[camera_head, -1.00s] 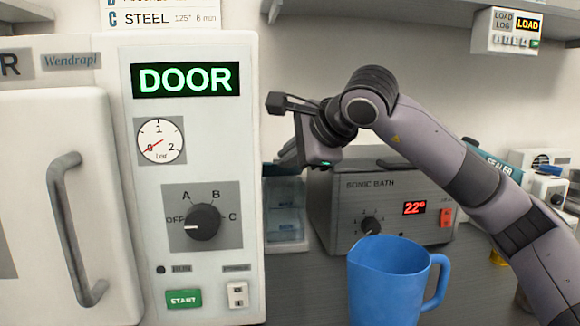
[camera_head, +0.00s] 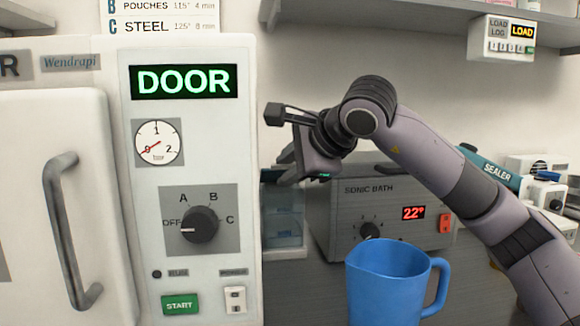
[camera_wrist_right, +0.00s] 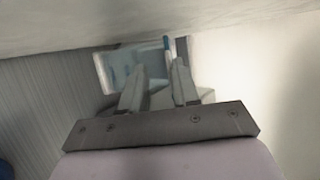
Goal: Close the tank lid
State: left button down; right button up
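No tank lid can be made out for certain. The grey sonic bath (camera_head: 345,222) stands on the counter, reading about 22°; its top is partly hidden by my right arm. The white autoclave (camera_head: 250,130) fills the left of the head view, its display reading DOOR. My right gripper (camera_head: 288,166) is beside the autoclave's right edge, above a bluish clear container (camera_head: 283,215); its fingertips are hard to see there. In the right wrist view, the gripper (camera_wrist_right: 158,75) has its fingers apart with nothing between them, and a pale bluish container (camera_wrist_right: 118,72) lies beyond. My left gripper is out of view.
A blue jug (camera_head: 385,290) stands on the counter in front of the sonic bath, below my right arm. A teal and white sealer (camera_head: 495,172) is at the right. A shelf (camera_head: 370,10) with a load-log box (camera_head: 502,38) hangs above. The autoclave closes off the left.

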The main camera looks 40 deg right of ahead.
jog(key=shift+w, duration=0.1)
jog(key=v, duration=0.7)
